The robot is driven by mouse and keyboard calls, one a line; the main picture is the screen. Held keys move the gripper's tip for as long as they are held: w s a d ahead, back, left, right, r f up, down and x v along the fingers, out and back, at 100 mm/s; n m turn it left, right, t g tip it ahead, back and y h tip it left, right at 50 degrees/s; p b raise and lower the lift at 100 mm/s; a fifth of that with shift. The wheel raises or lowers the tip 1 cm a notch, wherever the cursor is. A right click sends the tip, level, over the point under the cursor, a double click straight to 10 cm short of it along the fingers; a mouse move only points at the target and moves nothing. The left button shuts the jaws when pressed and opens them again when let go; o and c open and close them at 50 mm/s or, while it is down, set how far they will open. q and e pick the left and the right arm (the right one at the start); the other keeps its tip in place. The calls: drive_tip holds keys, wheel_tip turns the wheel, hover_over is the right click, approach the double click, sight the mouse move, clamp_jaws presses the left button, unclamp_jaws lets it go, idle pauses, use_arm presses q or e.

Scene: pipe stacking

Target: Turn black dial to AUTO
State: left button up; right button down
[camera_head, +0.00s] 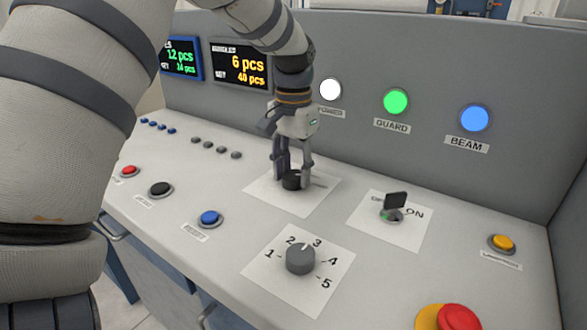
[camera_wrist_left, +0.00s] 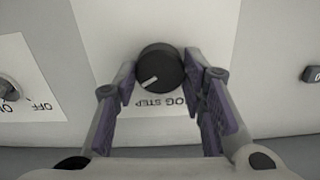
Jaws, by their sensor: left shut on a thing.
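The black dial (camera_head: 292,181) sits on a white label plate (camera_head: 318,201) near the back middle of the console. My left gripper (camera_head: 291,172) comes down over it from above and is shut on it, one finger on each side. In the left wrist view the dial (camera_wrist_left: 160,66) is between the purple finger pads of the gripper (camera_wrist_left: 160,76). Its white pointer line slants toward the lower left of that picture. Lettering that partly reads STEP shows upside down beside the dial, some of it hidden by the fingers. I cannot read AUTO anywhere. My right gripper is not in view.
A grey numbered dial (camera_head: 300,259) stands in front, and a key switch (camera_head: 394,206) marked ON stands to the right. A blue button (camera_head: 209,217), a black button (camera_head: 160,188) and a large red button (camera_head: 458,318) are on the same sloped panel. Lit lamps line the back wall.

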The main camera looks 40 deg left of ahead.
sight(294, 174)
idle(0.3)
use_arm(q)
drive_tip(key=o, duration=1.2)
drive_tip(key=shift+c, duration=0.2)
wheel_tip(294, 174, up, 12)
